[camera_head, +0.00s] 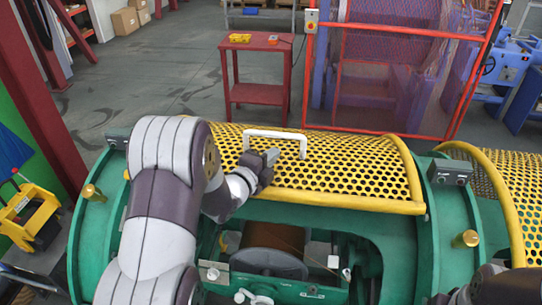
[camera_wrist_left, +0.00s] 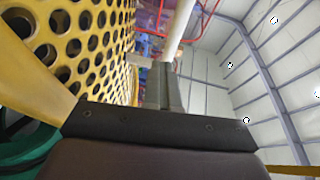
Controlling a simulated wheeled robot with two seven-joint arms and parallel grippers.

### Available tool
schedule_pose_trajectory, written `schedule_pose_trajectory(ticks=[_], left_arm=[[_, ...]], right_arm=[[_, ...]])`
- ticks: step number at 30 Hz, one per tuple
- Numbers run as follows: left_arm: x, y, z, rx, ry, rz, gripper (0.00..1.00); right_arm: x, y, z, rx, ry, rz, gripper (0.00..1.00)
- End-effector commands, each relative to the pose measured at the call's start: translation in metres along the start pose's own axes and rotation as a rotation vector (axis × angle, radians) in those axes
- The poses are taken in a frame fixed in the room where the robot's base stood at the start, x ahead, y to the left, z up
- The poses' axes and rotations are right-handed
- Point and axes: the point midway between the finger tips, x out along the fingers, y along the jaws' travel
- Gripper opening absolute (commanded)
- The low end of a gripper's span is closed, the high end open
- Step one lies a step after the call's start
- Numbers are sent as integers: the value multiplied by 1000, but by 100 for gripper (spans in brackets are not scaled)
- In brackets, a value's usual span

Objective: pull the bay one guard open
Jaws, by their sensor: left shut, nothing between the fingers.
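The bay one guard (camera_head: 345,168) is a curved yellow perforated cover with a white bar handle (camera_head: 275,132) on top. It stands raised, and the bay below its front edge is uncovered. My left gripper (camera_head: 271,156) is shut and empty, just in front of the guard's mesh and below the handle. In the left wrist view the closed fingers (camera_wrist_left: 164,78) point along the mesh (camera_wrist_left: 85,40), with the white handle bar (camera_wrist_left: 180,28) beyond their tips. Whether they touch it is unclear. Part of my right arm shows at the bottom right; its fingers are not clear.
The open bay holds a brown spool (camera_head: 272,243) inside the green machine body (camera_head: 405,235). Another yellow guard (camera_head: 520,185) is at the right. Behind stand a red table (camera_head: 258,93) and a red-framed fence (camera_head: 385,132). A yellow cart (camera_head: 30,215) is at the left.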

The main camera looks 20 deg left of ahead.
Motion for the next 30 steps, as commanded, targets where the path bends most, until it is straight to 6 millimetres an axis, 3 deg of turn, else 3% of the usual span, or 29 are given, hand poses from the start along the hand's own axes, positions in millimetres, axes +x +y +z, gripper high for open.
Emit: schedule_pose_trajectory(ticks=[1, 5, 16, 24, 30], left_arm=[[0, 0, 0, 0, 0, 0, 4], [0, 0, 0, 0, 0, 0, 44], [-8, 2, 1, 0, -2, -1, 44], [-74, 5, 2, 2, -6, -3, 44], [-114, 2, 2, 0, -5, -2, 44]], right_arm=[[0, 0, 0, 0, 0, 0, 55], [0, 0, 0, 0, 0, 0, 55], [6, 0, 1, 0, 0, 0, 55], [35, 0, 4, 0, 0, 0, 55], [44, 0, 5, 0, 0, 0, 55]])
